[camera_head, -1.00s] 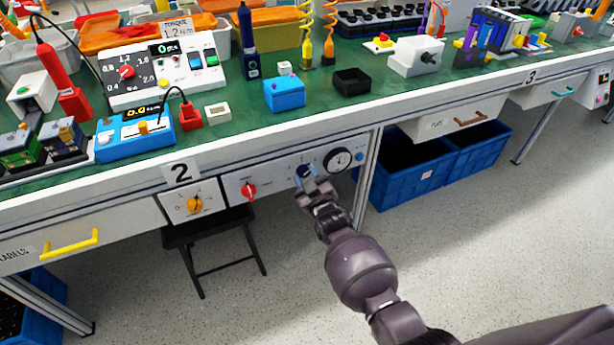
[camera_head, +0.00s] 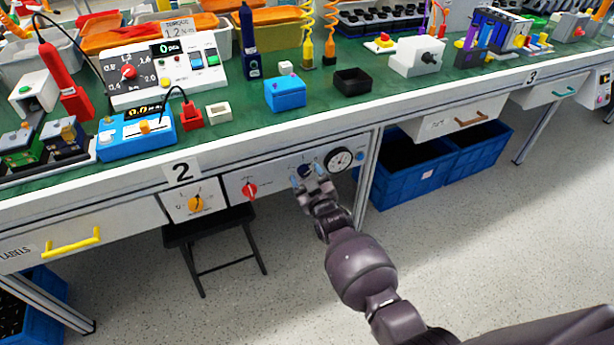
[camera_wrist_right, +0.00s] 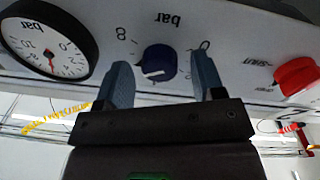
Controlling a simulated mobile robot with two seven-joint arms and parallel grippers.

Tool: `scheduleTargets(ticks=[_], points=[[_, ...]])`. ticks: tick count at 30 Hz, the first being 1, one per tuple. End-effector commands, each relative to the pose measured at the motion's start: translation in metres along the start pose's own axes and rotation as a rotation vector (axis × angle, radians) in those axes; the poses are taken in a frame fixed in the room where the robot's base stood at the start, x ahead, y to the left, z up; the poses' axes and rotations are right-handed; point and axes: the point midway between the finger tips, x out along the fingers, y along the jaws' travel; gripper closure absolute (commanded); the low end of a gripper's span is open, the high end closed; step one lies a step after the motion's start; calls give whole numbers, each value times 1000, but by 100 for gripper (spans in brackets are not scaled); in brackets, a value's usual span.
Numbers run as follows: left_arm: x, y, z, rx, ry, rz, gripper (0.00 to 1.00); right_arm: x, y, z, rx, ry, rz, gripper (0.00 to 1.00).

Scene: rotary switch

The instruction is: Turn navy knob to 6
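The navy knob (camera_head: 305,171) is on the front panel under the table edge, left of the round gauge. In the right wrist view, which is upside down, the navy knob (camera_wrist_right: 158,62) shows a short white pointer mark on its lower edge. Printed "8", "bar" and "0" show around it. My right gripper (camera_head: 309,178) is in front of the knob. In the right wrist view my right gripper (camera_wrist_right: 163,82) is open, with one blue-grey finger on each side of the knob and gaps between. I cannot tell whether the fingertips reach past its face. My left gripper is out of view.
A round pressure gauge (camera_head: 340,159) sits right of the knob, and a red knob (camera_head: 249,191) sits left on the same panel. An orange knob (camera_head: 195,204) is farther left. The green-topped bench (camera_head: 330,110) overhangs the panel. A black stool (camera_head: 215,240) stands below.

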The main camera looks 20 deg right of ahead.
Motion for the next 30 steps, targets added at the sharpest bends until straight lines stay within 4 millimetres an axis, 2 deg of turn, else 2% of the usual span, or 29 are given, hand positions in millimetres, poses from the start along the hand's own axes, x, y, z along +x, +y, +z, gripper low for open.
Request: scheduleTargets(ticks=[7,11,17,24,30], points=[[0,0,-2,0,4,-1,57,-2,0,-1,0,1,0,38],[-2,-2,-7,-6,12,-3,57,-12,1,-2,0,2,1,38],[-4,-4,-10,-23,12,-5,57,-41,2,-5,0,4,2,38],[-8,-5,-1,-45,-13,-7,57,-79,1,-4,0,3,2,38],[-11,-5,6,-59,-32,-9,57,-100,1,-2,0,2,1,38]])
